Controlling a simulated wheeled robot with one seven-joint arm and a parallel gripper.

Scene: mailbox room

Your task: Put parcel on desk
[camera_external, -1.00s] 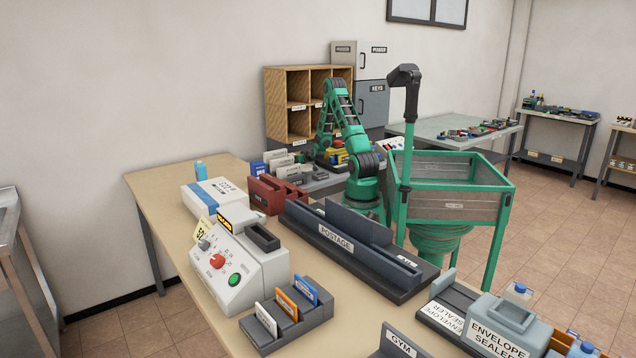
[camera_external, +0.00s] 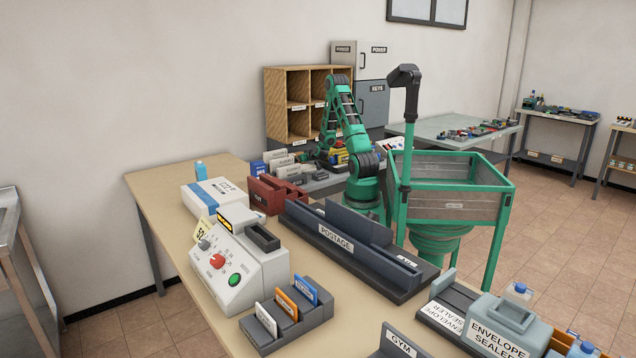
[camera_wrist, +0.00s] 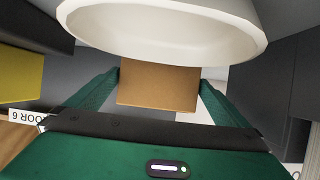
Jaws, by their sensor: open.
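My gripper (camera_wrist: 160,88) is open in the wrist view, with one green finger on each side of a plain brown box (camera_wrist: 158,86), which looks like the parcel. I cannot tell whether the fingers touch it. The box's top edge is hidden behind a large white rounded rim. In the external view my gripper (camera_external: 324,155) is low over the grey table by the wooden pigeonholes, and the parcel cannot be made out there. A long tan-topped table (camera_external: 160,190), perhaps the desk, fills the foreground.
The white rim (camera_wrist: 160,52) is close above the fingers. Wooden pigeonholes (camera_external: 290,100) and a grey keys cabinet (camera_external: 374,105) stand behind my arm. The tan table holds a postage rack (camera_external: 340,240), a red tray (camera_external: 272,195) and a white button machine (camera_external: 235,270). Its far left corner is bare.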

